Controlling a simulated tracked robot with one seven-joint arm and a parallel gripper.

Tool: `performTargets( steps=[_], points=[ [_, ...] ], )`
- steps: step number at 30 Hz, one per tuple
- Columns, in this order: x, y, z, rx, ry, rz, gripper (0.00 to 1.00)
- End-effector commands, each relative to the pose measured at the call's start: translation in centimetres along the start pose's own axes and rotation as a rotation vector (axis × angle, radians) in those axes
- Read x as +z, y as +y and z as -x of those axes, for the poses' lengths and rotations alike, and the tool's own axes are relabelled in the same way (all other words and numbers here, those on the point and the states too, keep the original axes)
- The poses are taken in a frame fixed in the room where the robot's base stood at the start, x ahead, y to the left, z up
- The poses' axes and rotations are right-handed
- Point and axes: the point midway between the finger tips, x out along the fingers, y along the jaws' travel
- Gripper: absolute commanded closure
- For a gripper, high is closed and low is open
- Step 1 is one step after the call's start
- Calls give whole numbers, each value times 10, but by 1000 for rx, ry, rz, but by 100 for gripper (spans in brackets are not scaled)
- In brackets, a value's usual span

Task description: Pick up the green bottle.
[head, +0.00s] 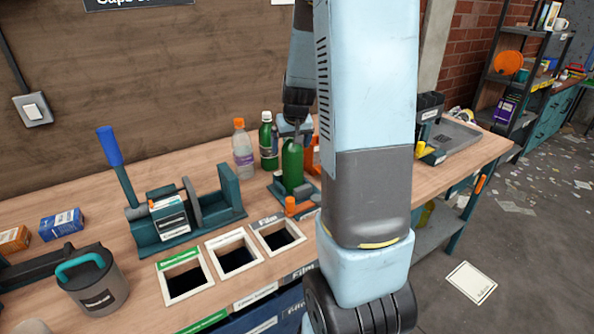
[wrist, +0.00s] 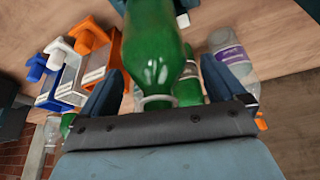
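A green bottle (head: 292,168) stands upright on or just behind a small teal fixture on the bench in the head view. In the wrist view the same green bottle (wrist: 155,45) is close to the camera, its pale neck ring near my palm. My gripper (head: 294,131) is over the bottle's top in the head view. In the wrist view its two dark teal fingers (wrist: 160,72) stand apart on either side of the bottle, with visible gaps, so it looks open. A second green bottle (head: 268,146), with a label and white cap, stands behind it to the left.
A clear bottle (head: 243,152) with a purple label and orange cap stands left of the second green bottle. Orange items (head: 312,158) are close on the right. Framed openings (head: 279,237) lie in front. My arm hides part of the bench.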

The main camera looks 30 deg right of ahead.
Motion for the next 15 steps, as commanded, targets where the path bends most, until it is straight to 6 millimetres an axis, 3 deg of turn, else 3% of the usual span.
performTargets(
  steps=[2,15],
  points=[
    [0,0,0,0,0,0,11],
    [0,0,0,0,0,0,53]
  ],
)
